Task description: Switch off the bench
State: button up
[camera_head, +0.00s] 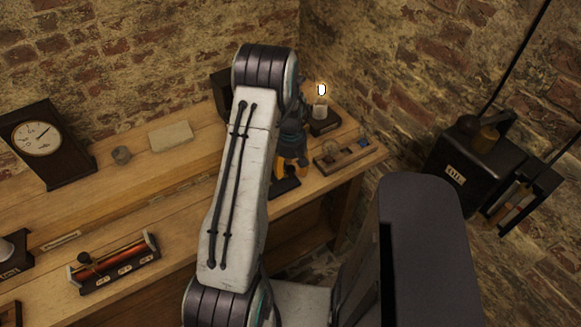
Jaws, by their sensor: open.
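The wooden bench (190,220) runs along the brick wall from the left to the right corner. A small lamp (321,90) glows on a dark base near the bench's right end. My gripper (291,177), with orange-yellow fingers, points down at the right part of the bench and is open. A low dark object (285,188) lies just beside or below the fingertips; I cannot tell what it is or whether they touch. My arm hides part of the bench behind it, including most of a dark thing at the back.
A shallow wooden tray (343,155) with small items sits right of my gripper. A labelled black box (465,155) is at the right wall.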

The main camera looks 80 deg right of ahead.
jog(key=shift+f, duration=0.25)
grip_shut()
dwell(0.5)
